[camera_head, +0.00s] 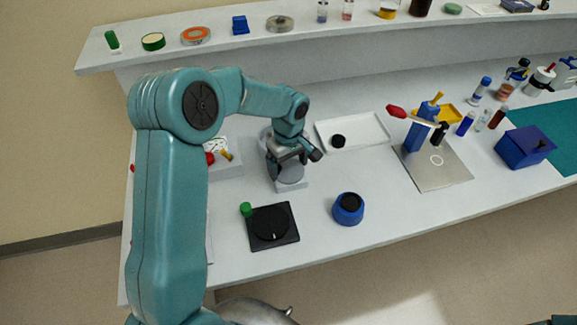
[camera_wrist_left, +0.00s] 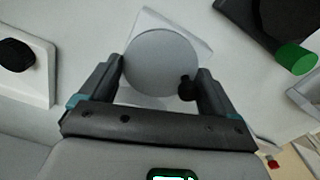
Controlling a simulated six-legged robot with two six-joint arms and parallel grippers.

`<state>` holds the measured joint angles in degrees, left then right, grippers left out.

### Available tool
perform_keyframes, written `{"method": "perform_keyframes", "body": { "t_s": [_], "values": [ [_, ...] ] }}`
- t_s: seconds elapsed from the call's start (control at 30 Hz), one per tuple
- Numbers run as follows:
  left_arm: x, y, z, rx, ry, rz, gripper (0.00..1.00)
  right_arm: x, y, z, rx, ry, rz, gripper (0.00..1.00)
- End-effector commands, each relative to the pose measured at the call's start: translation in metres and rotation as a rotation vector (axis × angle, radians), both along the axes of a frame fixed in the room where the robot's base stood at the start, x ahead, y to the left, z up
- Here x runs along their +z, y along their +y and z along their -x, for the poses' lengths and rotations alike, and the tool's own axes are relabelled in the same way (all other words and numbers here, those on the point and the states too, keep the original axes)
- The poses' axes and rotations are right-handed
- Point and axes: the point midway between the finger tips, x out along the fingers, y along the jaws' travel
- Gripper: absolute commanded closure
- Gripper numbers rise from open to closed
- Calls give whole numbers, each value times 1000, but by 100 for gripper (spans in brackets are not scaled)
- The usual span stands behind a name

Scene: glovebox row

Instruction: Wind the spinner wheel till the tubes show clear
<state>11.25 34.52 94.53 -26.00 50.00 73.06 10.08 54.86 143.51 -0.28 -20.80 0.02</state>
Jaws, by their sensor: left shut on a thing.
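The spinner wheel (camera_head: 290,173) is a grey disc on a pale block-like base, standing on the bench left of centre. In the left wrist view the disc (camera_wrist_left: 160,68) lies between my two fingers, with a small black knob (camera_wrist_left: 186,88) at its right edge beside the right finger. My left gripper (camera_head: 293,158) reaches down over the wheel and is shut on it, fingers at opposite sides of the rim. It also shows in the wrist view (camera_wrist_left: 160,84). I cannot make out tubes on the wheel. My right gripper is not in view.
A black square plate with a round disc (camera_head: 270,226) and a green cap (camera_head: 246,210) lies in front. A blue jar (camera_head: 348,209) stands right of it. A white tray (camera_head: 362,130) lies behind, and a blue stand on a metal plate (camera_head: 437,172) is further right.

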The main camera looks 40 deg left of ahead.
Motion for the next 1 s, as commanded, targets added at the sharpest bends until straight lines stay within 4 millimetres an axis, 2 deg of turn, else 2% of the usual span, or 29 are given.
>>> {"method": "perform_keyframes", "body": {
  "t_s": [0.2,0.6,1.0],
  "values": [
    [-1,1,-1,-204,-3,-3,40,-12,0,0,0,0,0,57],
    [1,0,-2,-574,-4,-2,40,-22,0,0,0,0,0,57],
    [2,0,-2,-831,-6,-3,40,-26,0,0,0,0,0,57]
  ]
}}
